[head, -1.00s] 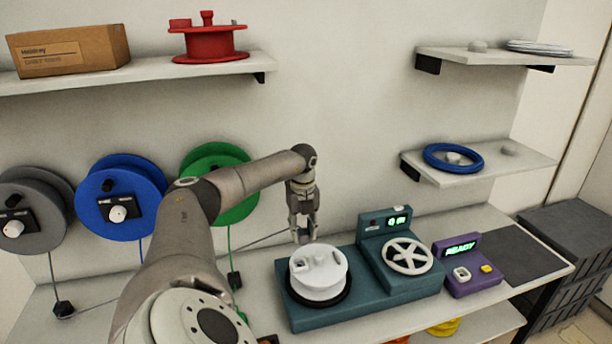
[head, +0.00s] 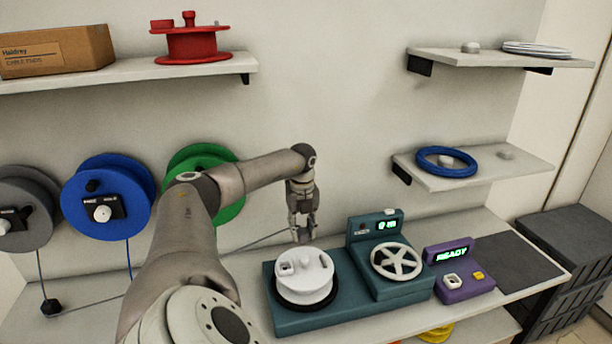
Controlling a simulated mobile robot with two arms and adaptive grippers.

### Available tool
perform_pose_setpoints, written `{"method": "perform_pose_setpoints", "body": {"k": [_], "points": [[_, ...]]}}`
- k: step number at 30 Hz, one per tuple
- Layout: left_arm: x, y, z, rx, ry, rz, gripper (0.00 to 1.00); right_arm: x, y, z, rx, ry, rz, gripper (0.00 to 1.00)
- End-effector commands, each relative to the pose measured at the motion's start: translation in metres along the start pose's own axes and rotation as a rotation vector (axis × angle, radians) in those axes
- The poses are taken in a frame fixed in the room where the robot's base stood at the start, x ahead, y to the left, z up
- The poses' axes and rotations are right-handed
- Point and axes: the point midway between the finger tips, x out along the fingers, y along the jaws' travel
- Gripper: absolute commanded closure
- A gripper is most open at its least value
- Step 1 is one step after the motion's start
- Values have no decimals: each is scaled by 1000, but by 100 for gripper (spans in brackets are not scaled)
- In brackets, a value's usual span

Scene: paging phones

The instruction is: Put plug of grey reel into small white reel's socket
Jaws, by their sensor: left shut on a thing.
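The grey reel (head: 28,208) hangs on the wall at the far left. Its cable runs down to a black block (head: 51,307) on the counter, and a thin line continues behind my arm towards my left gripper (head: 303,238). My left gripper points down and is shut on the plug of the grey reel, which is mostly hidden between the fingers. The small white reel (head: 306,278) lies on a teal machine (head: 300,318), just below and in front of the fingertips. A small square socket (head: 286,268) shows on its top left. My right gripper is out of view.
Blue (head: 107,215) and green (head: 226,205) reels hang beside the grey one. A white handwheel (head: 397,262) and a purple box (head: 462,290) reading READY stand to the right. Shelves above hold a red reel (head: 192,45), a carton (head: 55,50) and a blue ring (head: 446,162).

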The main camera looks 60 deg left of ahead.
Motion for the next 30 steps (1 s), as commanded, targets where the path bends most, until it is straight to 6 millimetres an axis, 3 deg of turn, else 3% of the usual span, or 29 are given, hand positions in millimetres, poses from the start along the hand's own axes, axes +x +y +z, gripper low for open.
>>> {"method": "perform_pose_setpoints", "body": {"k": [30], "points": [[6,62,-4,1,-2,3,85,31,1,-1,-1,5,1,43]]}}
